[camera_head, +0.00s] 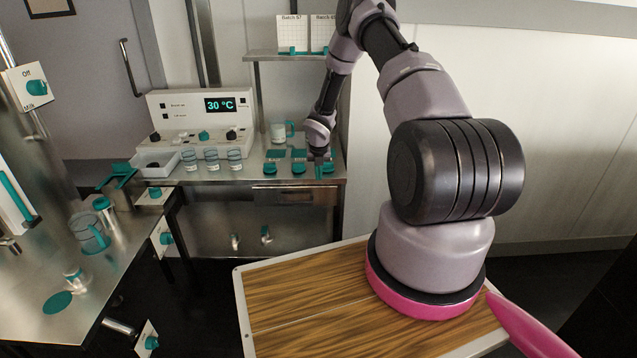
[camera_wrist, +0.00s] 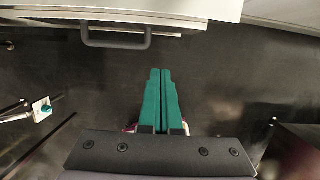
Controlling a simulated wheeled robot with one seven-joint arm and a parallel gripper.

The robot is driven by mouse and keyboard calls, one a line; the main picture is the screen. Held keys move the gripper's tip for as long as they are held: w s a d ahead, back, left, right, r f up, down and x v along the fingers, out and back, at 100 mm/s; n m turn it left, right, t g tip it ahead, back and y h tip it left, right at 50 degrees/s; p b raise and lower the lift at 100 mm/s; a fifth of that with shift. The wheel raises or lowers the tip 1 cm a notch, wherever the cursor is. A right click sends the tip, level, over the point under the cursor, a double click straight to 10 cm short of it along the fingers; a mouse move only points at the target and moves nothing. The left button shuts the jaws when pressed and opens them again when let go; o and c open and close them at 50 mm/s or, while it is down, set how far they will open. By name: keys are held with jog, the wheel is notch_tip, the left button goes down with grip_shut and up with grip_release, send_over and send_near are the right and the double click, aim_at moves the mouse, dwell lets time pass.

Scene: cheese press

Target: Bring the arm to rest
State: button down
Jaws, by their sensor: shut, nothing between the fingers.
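My gripper (camera_wrist: 160,100) shows in the wrist view with its two teal fingers side by side and touching, nothing between them. Dark floor lies below the fingers. In the head view my gripper (camera_head: 319,171) points down at the right front part of the back counter, close to the teal-topped items there. I cannot tell from this view whether it touches any of them. My arm reaches out from the wooden-topped base toward that counter.
The back counter (camera_head: 215,174) carries several glass beakers (camera_head: 211,158), a control panel (camera_head: 203,115) reading 30 °C and a mug (camera_head: 278,131). A shelf (camera_head: 287,55) hangs above. A drawer handle (camera_wrist: 116,42) is near the fingers. A steel counter (camera_head: 85,285) stands at left with a glass jug (camera_head: 90,234).

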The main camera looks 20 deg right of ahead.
jog(key=s+r+m+t, duration=0.1)
jog(key=s+r+m, duration=0.3)
jog(key=r, duration=0.8)
jog(key=s+r+m+h, duration=0.1)
jog(key=s+r+m, duration=0.1)
jog(key=r+m, duration=0.75)
jog(key=s+r+m+t, duration=0.1)
jog(key=s+r+m, duration=0.2)
jog(key=r, duration=1.2)
jog(key=s+a+r+m, duration=0.3)
jog(key=s+r+m, duration=0.3)
jog(key=s+r, duration=0.3)
jog(key=s+a+r+m+t+y, duration=0.1)
jog(key=s+a+r+m+y, duration=0.1)
jog(key=s+m, duration=0.5)
jog(key=s+a+r+m+t+y, duration=0.1)
jog(key=s+a+r+m, duration=0.3)
jog(key=s, duration=1.1)
jog(key=r+m, duration=0.1)
jog(key=m, duration=0.2)
jog(key=shift+a+r+t+y, duration=0.2)
jog(key=shift+t+y, duration=0.1)
jog(key=shift+y, duration=0.1)
